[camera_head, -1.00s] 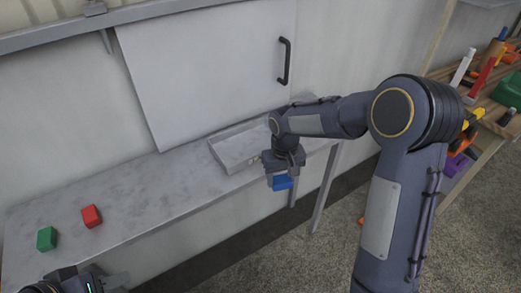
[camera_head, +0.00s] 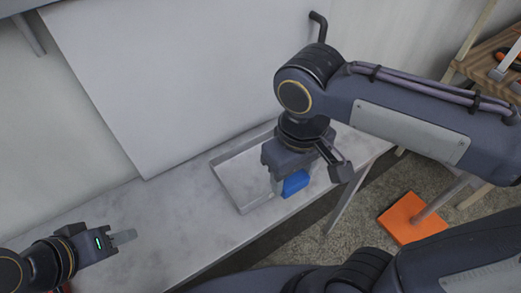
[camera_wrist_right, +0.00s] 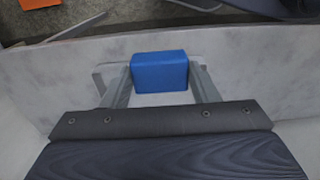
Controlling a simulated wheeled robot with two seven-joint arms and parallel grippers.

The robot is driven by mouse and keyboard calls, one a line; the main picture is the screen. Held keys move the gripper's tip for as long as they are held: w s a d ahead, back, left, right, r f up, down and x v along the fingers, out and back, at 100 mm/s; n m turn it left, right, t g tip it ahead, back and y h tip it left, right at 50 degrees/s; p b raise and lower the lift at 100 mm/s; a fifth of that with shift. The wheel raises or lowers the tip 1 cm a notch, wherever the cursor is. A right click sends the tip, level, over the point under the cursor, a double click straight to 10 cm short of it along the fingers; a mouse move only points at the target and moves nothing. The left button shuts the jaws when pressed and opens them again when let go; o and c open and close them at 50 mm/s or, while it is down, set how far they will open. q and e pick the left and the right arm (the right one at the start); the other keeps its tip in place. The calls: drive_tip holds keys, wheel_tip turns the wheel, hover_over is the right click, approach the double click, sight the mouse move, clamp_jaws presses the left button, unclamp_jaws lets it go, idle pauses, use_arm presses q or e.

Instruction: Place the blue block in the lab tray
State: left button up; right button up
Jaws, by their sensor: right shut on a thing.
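The blue block (camera_head: 296,183) is held by my right gripper (camera_head: 287,186), which is over the near right part of the grey lab tray (camera_head: 228,181). In the right wrist view, the block (camera_wrist_right: 160,72) sits between the two fingers of the right gripper (camera_wrist_right: 161,84). The tray's light rim (camera_wrist_right: 104,70) shows behind it. I cannot tell whether the block touches the tray floor. My left gripper (camera_head: 124,237) is over the left part of the table, with no object seen in it; its finger gap is not clear.
The grey table (camera_head: 165,215) has bare room left of the tray. A white panel with a dark handle (camera_head: 319,25) stands behind it. An orange base with a post (camera_head: 405,220) is on the floor at right. A wooden shelf (camera_head: 487,60) is at far right.

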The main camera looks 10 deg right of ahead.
drive_tip(key=w+f, duration=0.2)
drive_tip(key=w, duration=0.2)
drive_tip(key=w+a+f+p, duration=0.1)
drive_tip(key=w+f, duration=0.2)
drive_tip(key=w, duration=0.1)
drive_tip(key=w+f, duration=0.3)
drive_tip(key=w, duration=0.1)
drive_tip(key=shift+w+a+f, duration=0.2)
drive_tip(key=shift+a+f, duration=0.05)
drive_tip(key=shift+w+f, duration=0.4)
drive_tip(key=shift+f, duration=0.15)
wheel_tip(320, 180, down, 3)
drive_tip(key=shift+w+f, duration=0.1)
drive_tip(key=shift+f, duration=0.1)
drive_tip(key=shift+f, duration=0.15)
drive_tip(key=o, duration=1)
